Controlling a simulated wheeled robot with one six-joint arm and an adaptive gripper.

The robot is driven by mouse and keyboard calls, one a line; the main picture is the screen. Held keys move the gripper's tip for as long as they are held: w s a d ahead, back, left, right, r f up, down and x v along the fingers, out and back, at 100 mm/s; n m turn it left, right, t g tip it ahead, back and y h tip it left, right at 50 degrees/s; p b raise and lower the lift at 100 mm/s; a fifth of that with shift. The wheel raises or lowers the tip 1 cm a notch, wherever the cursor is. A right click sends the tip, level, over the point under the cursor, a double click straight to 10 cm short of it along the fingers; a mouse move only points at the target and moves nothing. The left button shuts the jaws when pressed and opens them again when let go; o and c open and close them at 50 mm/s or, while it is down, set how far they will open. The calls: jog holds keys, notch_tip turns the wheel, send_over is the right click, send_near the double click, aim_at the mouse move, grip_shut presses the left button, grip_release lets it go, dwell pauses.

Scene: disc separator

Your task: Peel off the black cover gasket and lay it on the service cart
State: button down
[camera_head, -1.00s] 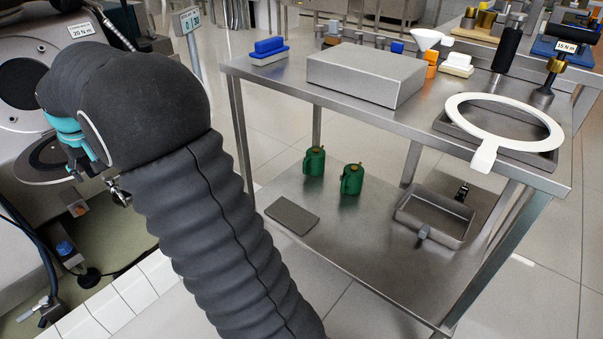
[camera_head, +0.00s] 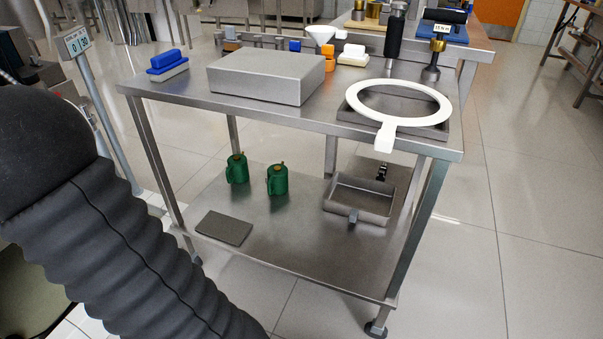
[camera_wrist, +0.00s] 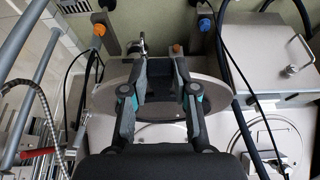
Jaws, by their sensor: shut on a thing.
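My gripper (camera_wrist: 156,72) shows in the wrist view, its two grey fingers with teal joints closed in on a dark piece between them. This piece looks like part of the black cover gasket (camera_wrist: 158,86), but the fingers hide most of it. A round grey disc (camera_wrist: 212,92) lies behind and below the fingers. I cannot tell whether the gasket still touches it. The service cart (camera_head: 300,262) stands in the middle of the head view. My gripper is outside the head view.
On the cart's top are a steel box (camera_head: 268,78), a blue-and-white brush (camera_head: 167,66) and a white ring with a tab (camera_head: 446,105) over a shallow tray. Two green cans (camera_head: 277,180), a grey pad (camera_head: 224,228) and an open bin (camera_head: 360,202) stand below. The front-middle top is bare.

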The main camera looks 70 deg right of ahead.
jog(key=shift+r+p, duration=0.4)
jog(key=shift+r, duration=0.3)
jog(key=s+r, duration=0.3)
jog(key=s, duration=0.2)
jog(key=shift+r+p, duration=0.3)
jog(key=shift+r, duration=0.1)
dwell(0.3)
jog(key=shift+s, duration=0.1)
